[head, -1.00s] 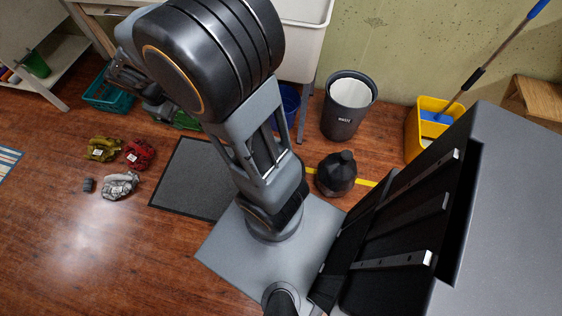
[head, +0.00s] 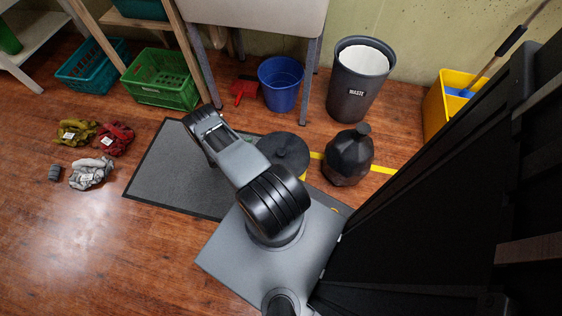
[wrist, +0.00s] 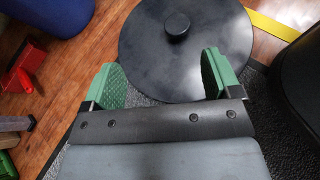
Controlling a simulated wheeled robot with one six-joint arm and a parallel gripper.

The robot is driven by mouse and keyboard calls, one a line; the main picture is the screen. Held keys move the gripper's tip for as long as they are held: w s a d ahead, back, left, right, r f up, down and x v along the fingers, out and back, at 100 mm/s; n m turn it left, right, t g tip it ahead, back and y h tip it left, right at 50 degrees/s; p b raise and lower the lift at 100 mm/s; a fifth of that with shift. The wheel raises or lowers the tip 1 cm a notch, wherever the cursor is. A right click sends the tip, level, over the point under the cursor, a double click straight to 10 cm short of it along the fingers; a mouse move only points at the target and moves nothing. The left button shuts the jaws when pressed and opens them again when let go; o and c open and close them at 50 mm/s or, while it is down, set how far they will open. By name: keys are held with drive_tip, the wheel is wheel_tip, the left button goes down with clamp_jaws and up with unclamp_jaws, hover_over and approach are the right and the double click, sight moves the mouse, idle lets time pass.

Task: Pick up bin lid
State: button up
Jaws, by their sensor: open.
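The bin lid is a flat black disc with a round knob at its middle. In the head view the lid (head: 284,148) lies at the right end of the grey mat, partly hidden by my arm. In the wrist view the lid (wrist: 155,40) fills the top middle, with its knob facing up. My gripper (wrist: 162,76) is open, its two green-padded fingers apart and empty. The fingers point toward the lid's near edge, and the knob is beyond them. I cannot tell whether the fingertips touch the lid. In the head view my arm hides the gripper.
A black bag (head: 348,156) stands just right of the lid. The waste bin (head: 357,85) and blue bucket (head: 281,84) stand behind. A red dustpan (head: 243,89), green crate (head: 160,80) and table legs are nearby. Gloves (head: 92,172) lie left of the mat (head: 178,175).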

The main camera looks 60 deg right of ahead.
drive_tip(key=n+b, duration=0.1)
approach(279, 153)
drive_tip(key=shift+h, duration=0.4)
drive_tip(key=b+x, duration=0.1)
drive_tip(key=x, duration=0.2)
drive_tip(key=b+x, duration=0.1)
drive_tip(key=x, duration=0.1)
drive_tip(key=shift+s+d+f, duration=0.15)
drive_tip(key=shift+s+f, duration=0.05)
drive_tip(key=shift+f, duration=0.25)
drive_tip(key=b+x, duration=0.2)
drive_tip(key=x, duration=0.3)
drive_tip(key=shift+w+f+b, duration=0.1)
drive_tip(key=shift+b, duration=0.3)
drive_tip(key=shift+s+d+f, duration=0.1)
drive_tip(key=shift+s+d, duration=0.1)
drive_tip(key=shift+d, duration=0.2)
drive_tip(key=c, duration=1.1)
